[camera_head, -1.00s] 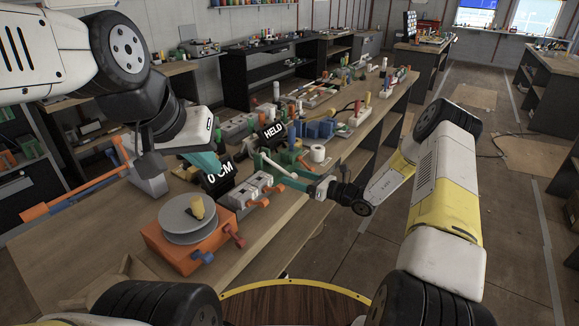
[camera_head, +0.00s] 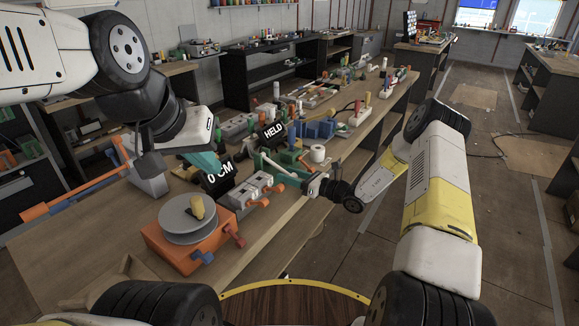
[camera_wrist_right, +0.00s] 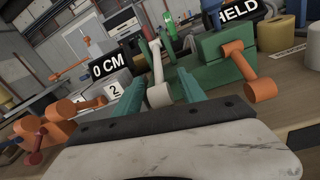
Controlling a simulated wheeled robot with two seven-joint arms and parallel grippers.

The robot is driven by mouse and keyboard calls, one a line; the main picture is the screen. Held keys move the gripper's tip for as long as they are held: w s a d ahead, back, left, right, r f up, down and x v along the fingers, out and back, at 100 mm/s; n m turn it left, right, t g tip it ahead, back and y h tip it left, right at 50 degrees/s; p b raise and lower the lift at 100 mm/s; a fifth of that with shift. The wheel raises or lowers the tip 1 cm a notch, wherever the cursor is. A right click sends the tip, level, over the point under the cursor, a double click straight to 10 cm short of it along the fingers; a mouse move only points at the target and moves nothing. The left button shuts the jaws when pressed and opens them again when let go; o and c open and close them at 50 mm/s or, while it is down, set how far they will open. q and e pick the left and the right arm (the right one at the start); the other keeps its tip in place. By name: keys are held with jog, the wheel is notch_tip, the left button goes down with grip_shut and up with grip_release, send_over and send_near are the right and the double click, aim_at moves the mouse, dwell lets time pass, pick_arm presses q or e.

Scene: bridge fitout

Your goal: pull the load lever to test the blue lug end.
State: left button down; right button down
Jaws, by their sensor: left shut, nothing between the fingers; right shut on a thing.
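The load lever shows in the right wrist view as a pale rod (camera_wrist_right: 157,62) with a white cylindrical grip (camera_wrist_right: 159,95) at its near end. My right gripper (camera_wrist_right: 160,88) is shut on that grip, one teal finger on each side. In the head view my right gripper (camera_head: 287,173) is at the bench's near edge, by the green tester (camera_wrist_right: 214,72) under the HELD sign (camera_head: 272,133). My left gripper (camera_head: 206,162) is shut and empty beside the 0 CM sign (camera_head: 219,179). I cannot make out the blue lug end clearly.
An orange box with a grey reel (camera_head: 187,220) stands at the near left of the bench (camera_head: 277,232). A grey block with orange levers (camera_head: 262,187) lies between it and the tester. Blue blocks (camera_head: 318,129) and a white roll (camera_head: 317,154) are close behind my right gripper.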

jog(key=shift+s+d+r+g+h, duration=0.15)
jog(key=shift+r+g+h, duration=0.25)
jog(key=shift+r+h, duration=0.45)
notch_tip(320, 180, up, 5)
jog(key=g+h, duration=0.2)
jog(key=h, duration=0.1)
jog(key=shift+f, duration=0.1)
jog(key=shift+w+a+r, duration=0.15)
jog(key=shift+r, duration=0.4)
jog(key=shift+w+a+r, duration=0.1)
jog(key=shift+r, duration=0.4)
jog(key=shift+w+a+r, duration=0.15)
jog(key=shift+a+r, duration=0.1)
jog(key=shift+r, duration=0.25)
jog(key=shift+w+a+r, duration=0.1)
jog(key=shift+a+r, duration=0.1)
jog(key=shift+r, duration=0.3)
jog(key=c, duration=0.7)
grip_release()
jog(key=shift+f, duration=0.1)
